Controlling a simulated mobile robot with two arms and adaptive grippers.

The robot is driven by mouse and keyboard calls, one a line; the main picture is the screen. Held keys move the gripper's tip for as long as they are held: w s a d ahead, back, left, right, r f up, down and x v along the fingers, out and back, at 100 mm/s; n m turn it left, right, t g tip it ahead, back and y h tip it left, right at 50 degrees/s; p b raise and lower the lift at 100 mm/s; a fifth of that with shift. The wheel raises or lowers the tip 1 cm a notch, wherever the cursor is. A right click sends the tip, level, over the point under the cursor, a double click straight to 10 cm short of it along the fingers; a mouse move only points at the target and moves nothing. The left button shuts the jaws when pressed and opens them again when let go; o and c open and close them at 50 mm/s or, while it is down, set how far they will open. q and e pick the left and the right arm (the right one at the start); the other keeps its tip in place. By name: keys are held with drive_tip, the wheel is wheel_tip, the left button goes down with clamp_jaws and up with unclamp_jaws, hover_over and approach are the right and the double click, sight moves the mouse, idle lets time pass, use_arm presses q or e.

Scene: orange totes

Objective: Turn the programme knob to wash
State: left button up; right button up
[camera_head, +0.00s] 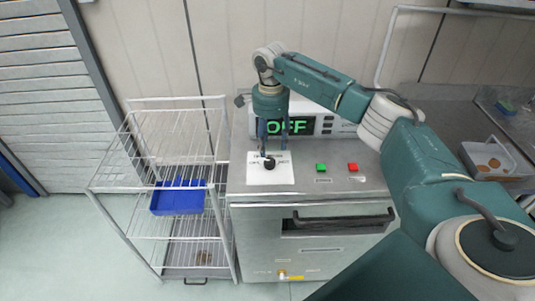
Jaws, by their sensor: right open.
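The programme knob (269,163) is a small black knob on a white label plate (283,175) on top of the steel machine (300,245). A display (291,126) behind it reads OFF in green. My right gripper (266,150) points down just above the knob, with its fingers apart. I cannot tell whether the fingers touch the knob. The gripper covers part of the plate's printing, and the rest is too small to read. My left gripper is not in view.
A green button (321,168) and a red button (353,168) sit right of the knob. A wire rack (140,168) holding a blue bin (178,197) stands to the left.

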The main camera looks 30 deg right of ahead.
sight(270, 161)
wheel_tip(270, 161, down, 4)
drive_tip(key=shift+r+p, duration=0.25)
drive_tip(key=shift+p, duration=0.3)
drive_tip(key=f, duration=0.2)
drive_tip(key=f+p, duration=0.1)
drive_tip(key=shift+w+f, duration=0.2)
drive_tip(key=shift+f, duration=0.25)
drive_tip(key=shift+c, duration=1.3)
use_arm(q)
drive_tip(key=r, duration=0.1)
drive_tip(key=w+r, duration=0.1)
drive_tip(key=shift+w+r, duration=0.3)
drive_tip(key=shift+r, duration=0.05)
use_arm(e)
drive_tip(key=c, duration=0.9)
